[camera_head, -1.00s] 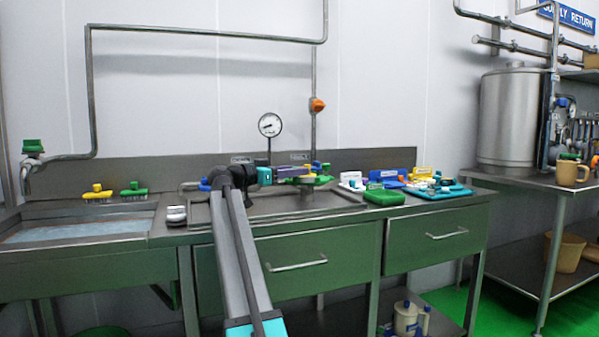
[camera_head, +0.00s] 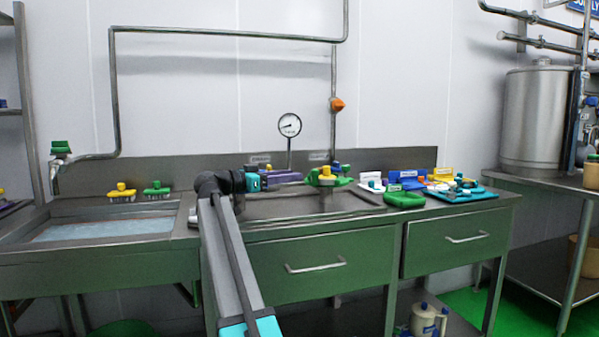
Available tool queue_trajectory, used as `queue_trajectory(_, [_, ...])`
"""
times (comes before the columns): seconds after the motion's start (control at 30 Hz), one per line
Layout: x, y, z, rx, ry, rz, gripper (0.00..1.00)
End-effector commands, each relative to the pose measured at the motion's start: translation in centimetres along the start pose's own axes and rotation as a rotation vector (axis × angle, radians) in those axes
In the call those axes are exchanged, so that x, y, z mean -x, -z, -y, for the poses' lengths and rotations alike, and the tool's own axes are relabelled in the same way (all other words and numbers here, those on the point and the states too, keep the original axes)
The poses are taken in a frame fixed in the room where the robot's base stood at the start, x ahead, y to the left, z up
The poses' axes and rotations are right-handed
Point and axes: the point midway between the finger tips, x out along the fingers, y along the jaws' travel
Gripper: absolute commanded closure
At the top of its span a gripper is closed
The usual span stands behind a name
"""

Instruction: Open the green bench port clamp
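A green clamp (camera_head: 341,182) with a yellow part and a blue knob sits on a short metal port (camera_head: 326,196) on the steel bench. It is small, and I cannot tell how far its handle is turned. My gripper (camera_head: 300,177) reaches in from the left over the bench, behind my teal wrist. Its purple-grey body points right at the clamp, with a small gap seeming to lie between them. The fingertips are too small to tell open from shut.
A pressure gauge (camera_head: 289,125) stands behind the gripper. Right of the clamp are a green block (camera_head: 404,199), a blue tray (camera_head: 459,193) and several coloured parts.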

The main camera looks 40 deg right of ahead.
Motion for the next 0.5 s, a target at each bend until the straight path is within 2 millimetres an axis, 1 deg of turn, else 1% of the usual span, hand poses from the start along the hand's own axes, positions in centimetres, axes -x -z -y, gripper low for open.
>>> queue_trajectory(0.03, [0.9,0.2,0.0,0.000,0.002,-0.001,0.62])
queue_trajectory(0.2, [3.0,0.1,-0.1,-0.001,0.001,0.000,0.62])
queue_trajectory(0.3, [3.7,0.1,-0.1,-0.001,0.001,0.000,0.62])
queue_trajectory(0.5, [4.1,0.0,-0.1,-0.001,0.000,0.000,0.62])
